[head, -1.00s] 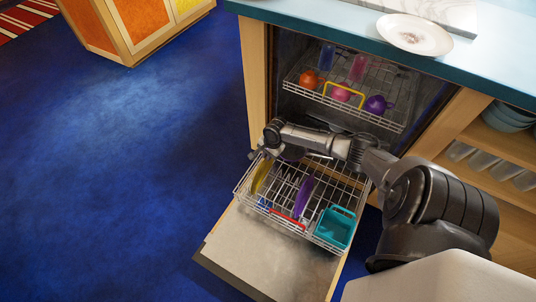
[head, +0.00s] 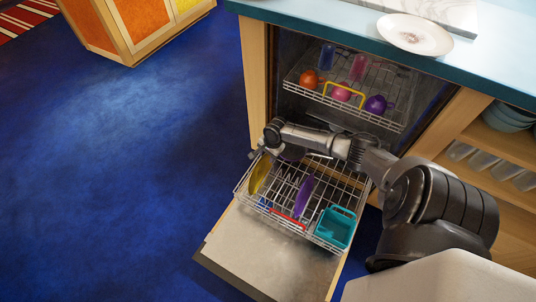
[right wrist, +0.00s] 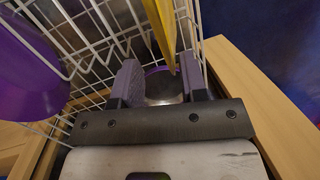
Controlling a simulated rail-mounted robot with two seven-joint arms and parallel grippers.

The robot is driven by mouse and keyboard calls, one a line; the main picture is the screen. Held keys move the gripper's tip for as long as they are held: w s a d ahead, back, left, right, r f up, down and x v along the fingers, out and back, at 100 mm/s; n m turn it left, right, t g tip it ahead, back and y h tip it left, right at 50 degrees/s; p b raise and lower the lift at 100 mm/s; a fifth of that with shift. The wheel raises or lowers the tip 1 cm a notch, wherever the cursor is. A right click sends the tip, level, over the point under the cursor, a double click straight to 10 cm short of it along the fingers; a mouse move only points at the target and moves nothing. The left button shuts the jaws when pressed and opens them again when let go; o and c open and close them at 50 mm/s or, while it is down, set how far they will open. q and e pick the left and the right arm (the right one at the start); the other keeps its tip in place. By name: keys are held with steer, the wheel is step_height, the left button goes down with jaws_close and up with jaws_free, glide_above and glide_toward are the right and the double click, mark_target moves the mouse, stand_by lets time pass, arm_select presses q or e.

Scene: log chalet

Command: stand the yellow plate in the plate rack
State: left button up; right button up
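The yellow plate (head: 260,175) stands on edge, leaning a little, at the left end of the pulled-out lower dishwasher rack (head: 322,172), which has wire tines. My right gripper (head: 257,153) is just above the plate's upper edge. In the right wrist view the fingers of my right gripper (right wrist: 160,75) are spread apart, and the yellow plate (right wrist: 163,25) shows nearly edge-on between and beyond them, closer to the right finger. A gap shows beside the plate, so it is not clamped. My arm hides part of the rack. My left gripper is not in view.
A purple plate (head: 304,192) stands mid-rack, beside a teal basket (head: 336,228) at the front right corner. The upper rack (head: 300,84) holds several cups above my arm. A white plate (head: 414,35) lies on the counter. Open floor lies left.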

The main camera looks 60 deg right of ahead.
step_height(320, 180, up, 14)
steer(key=s+d+p, duration=0.1)
steer(key=s+p, duration=0.1)
steer(key=p, duration=0.3)
steer(key=shift+f, duration=0.25)
steer(key=shift+s, duration=0.1)
stand_by(0.4)
